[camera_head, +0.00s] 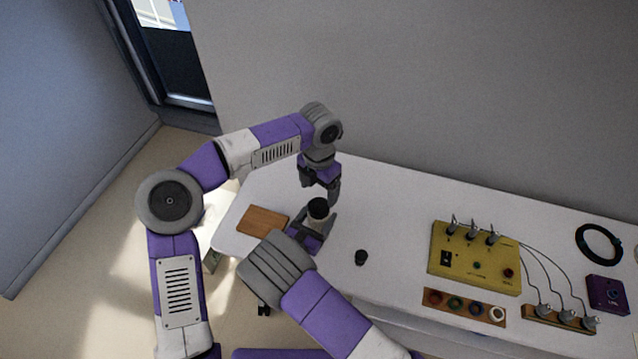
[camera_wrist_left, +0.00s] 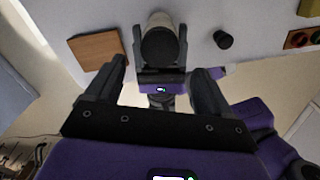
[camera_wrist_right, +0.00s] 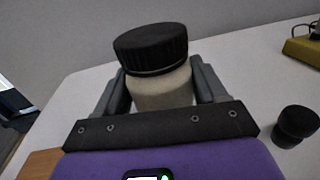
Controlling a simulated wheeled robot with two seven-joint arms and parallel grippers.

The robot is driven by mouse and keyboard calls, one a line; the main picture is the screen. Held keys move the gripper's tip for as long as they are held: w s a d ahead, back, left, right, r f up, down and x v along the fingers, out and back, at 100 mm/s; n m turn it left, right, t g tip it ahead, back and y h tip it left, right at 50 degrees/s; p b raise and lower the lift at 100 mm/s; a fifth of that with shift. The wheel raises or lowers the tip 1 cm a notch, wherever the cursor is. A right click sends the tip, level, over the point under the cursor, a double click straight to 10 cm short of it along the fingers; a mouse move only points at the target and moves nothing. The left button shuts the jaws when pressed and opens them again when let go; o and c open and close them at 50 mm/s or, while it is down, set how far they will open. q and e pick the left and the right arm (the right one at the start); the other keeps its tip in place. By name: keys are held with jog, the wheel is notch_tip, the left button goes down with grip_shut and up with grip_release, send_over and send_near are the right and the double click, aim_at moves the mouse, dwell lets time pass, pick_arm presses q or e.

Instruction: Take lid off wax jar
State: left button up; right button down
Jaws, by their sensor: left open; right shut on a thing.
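The wax jar (camera_wrist_right: 162,92) has a pale body and a black ribbed lid (camera_wrist_right: 151,48), which sits on top of it. My right gripper (camera_wrist_right: 160,90) is shut on the jar's body, below the lid, and the jar looks upright. In the head view the jar's lid (camera_head: 318,207) shows between my two grippers. My left gripper (camera_head: 322,192) is open above the jar, pointing down. In the left wrist view the lid (camera_wrist_left: 160,46) is ahead of the open fingers (camera_wrist_left: 160,85), with nothing between them.
A small black cylindrical thing (camera_head: 361,257) stands right of the jar. A wooden board (camera_head: 263,221) lies on the white table (camera_head: 385,200) to the left.

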aim_at(319, 206)
pick_arm(q)
notch_tip(319, 206, down, 7)
jog(key=shift+r, duration=0.2)
